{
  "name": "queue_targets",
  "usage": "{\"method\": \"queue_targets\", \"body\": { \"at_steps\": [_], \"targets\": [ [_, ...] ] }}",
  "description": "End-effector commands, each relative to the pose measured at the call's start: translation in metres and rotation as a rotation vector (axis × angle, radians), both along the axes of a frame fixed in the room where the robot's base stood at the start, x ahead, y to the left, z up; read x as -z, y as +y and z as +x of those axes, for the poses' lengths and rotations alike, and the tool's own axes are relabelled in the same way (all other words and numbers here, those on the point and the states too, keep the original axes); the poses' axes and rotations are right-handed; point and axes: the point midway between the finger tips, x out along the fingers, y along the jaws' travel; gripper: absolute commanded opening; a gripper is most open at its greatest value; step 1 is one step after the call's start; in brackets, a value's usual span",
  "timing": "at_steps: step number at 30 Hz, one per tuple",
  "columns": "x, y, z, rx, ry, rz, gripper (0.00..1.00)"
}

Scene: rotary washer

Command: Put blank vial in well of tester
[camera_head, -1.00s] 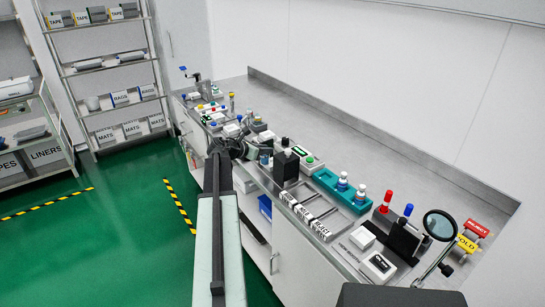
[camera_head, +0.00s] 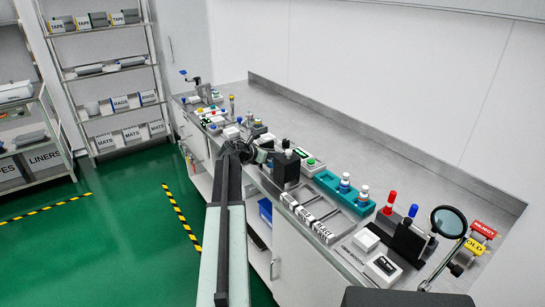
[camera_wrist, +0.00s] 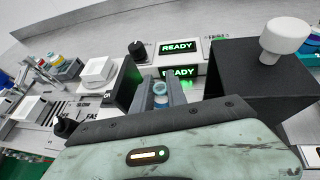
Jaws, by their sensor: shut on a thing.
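My gripper (camera_wrist: 161,92) is shut on a small vial (camera_wrist: 160,97) with a blue band, held between its two grey fingers in the wrist view. It is in front of a white unit (camera_wrist: 217,48) with a lit green READY display and a black knob. I take this unit to be the tester. A second READY shows just below it, close behind the vial. The well is not clearly seen. In the head view my gripper (camera_head: 262,153) is over the bench's front part, left of a black block (camera_head: 286,168); the held vial is too small to make out there.
In the wrist view, a black box (camera_wrist: 252,85) with a white knob stands close right of my gripper. A white-topped button box (camera_wrist: 97,72) is left. In the head view, a teal rack (camera_head: 327,182) holds blue-and-white vials, right of the block. The bench's back strip is clear.

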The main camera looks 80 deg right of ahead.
Motion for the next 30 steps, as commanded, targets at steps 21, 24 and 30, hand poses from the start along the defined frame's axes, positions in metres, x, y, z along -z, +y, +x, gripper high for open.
{"method": "queue_targets", "body": {
  "at_steps": [21, 24, 30],
  "targets": [
    [-0.031, 0.042, 0.027, -0.001, 0.001, -0.001, 0.27],
    [-0.041, 0.060, 0.040, -0.001, 0.000, 0.000, 0.27],
    [-0.052, 0.083, 0.058, 0.001, 0.000, 0.000, 0.27]
  ]
}}
